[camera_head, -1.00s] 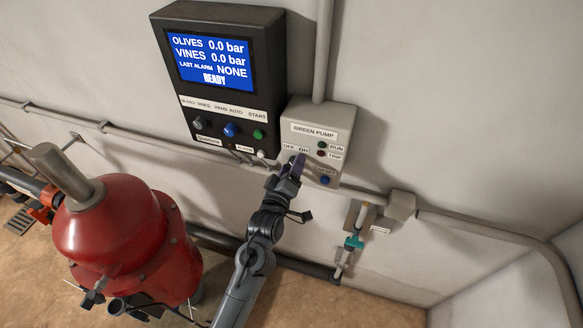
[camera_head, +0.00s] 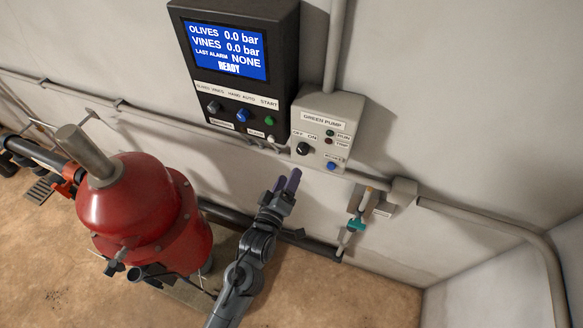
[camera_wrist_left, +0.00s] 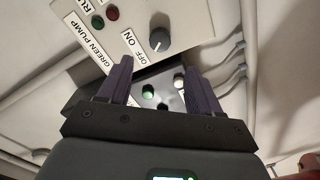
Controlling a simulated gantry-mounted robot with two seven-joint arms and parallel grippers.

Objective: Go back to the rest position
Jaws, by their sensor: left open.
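My left gripper (camera_head: 287,181) is open and empty, below the grey green pump box and clear of the wall gear. Its two purple fingers stand apart in the left wrist view (camera_wrist_left: 160,82). The green pump box (camera_head: 327,128) carries an off/on knob (camera_head: 303,148), also seen in the left wrist view (camera_wrist_left: 159,40), a blue button (camera_head: 331,166) and two small lamps. My right gripper is not in view.
A red tank (camera_head: 135,205) stands left of my arm. A thin pipe (camera_head: 60,82) runs along the wall, and a dark pipe (camera_head: 315,245) runs low. A teal-fitted valve (camera_head: 356,224) is at the right. Open floor (camera_head: 340,300) lies right of my arm.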

